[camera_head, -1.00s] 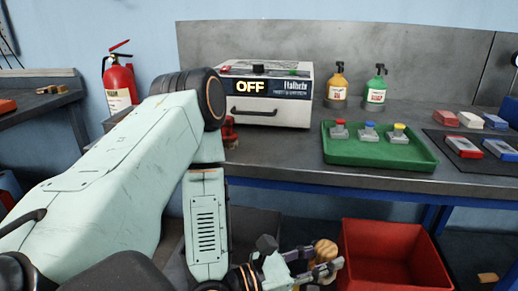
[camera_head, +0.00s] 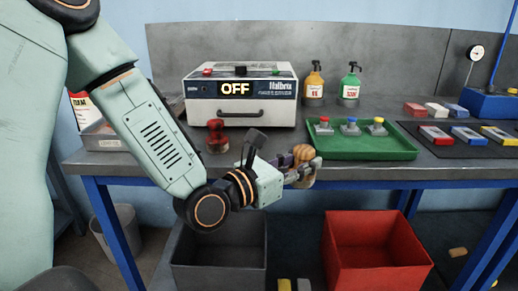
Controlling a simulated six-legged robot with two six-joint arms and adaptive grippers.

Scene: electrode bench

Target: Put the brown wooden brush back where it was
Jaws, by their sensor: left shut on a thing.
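The brown wooden brush (camera_head: 303,153) shows as a rounded, striped wooden knob in the jaws of my left gripper (camera_head: 302,168). The gripper is shut on it and holds it at the bench's front edge, left of the green tray (camera_head: 390,153). A red knobbed brush or stamp (camera_head: 217,137) stands on the bench left of the gripper, in front of the white machine (camera_head: 240,105). My right gripper is out of view.
The tray holds red-, blue- and yellow-topped pieces. An orange bottle (camera_head: 314,85) and a green bottle (camera_head: 350,87) stand behind. A dark mat (camera_head: 493,147) with coloured blocks lies right. Below are a grey bin (camera_head: 218,268) and a red bin (camera_head: 377,262). Bench behind the gripper is clear.

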